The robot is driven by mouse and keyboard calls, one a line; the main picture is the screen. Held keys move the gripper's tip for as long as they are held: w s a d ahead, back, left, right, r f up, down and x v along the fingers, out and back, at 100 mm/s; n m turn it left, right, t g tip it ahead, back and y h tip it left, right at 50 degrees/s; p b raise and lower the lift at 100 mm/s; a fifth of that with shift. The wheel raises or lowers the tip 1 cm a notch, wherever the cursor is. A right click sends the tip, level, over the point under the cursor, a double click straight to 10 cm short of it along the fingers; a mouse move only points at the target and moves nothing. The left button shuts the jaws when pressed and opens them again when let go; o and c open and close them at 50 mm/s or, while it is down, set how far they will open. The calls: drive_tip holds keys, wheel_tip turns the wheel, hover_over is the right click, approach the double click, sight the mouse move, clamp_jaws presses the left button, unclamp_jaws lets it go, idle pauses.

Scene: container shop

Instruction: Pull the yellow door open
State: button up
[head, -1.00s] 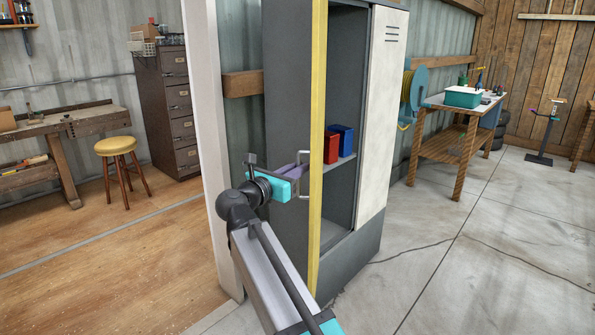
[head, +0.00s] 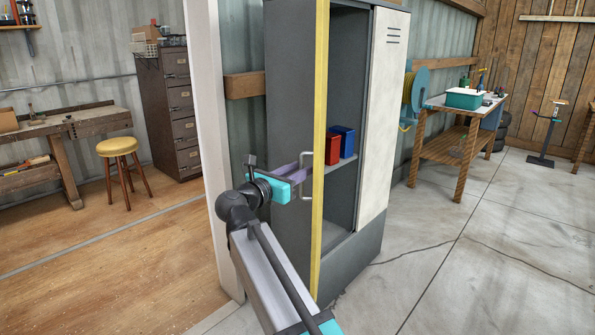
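The yellow door (head: 320,130) of the grey locker stands swung open and shows almost edge-on in the head view, as a tall narrow yellow strip. Its pale bar handle (head: 308,186) sticks out on the left side. My gripper (head: 300,174), with purple fingers on a turquoise body, is at the handle from the left. The fingers overlap the handle in the picture. I cannot tell whether they are closed around it. The locker's open interior shows to the right of the door, with a red box (head: 332,149) and a blue box (head: 345,141) on a shelf.
A white locker door (head: 385,120) stands right of the opening. A pale post (head: 207,120) rises close left of my arm. A stool (head: 118,148), workbench (head: 90,127) and drawer cabinet (head: 170,115) are further left.

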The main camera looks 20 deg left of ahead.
drive_tip(key=v, duration=1.3)
drive_tip(key=shift+s+p, duration=0.35)
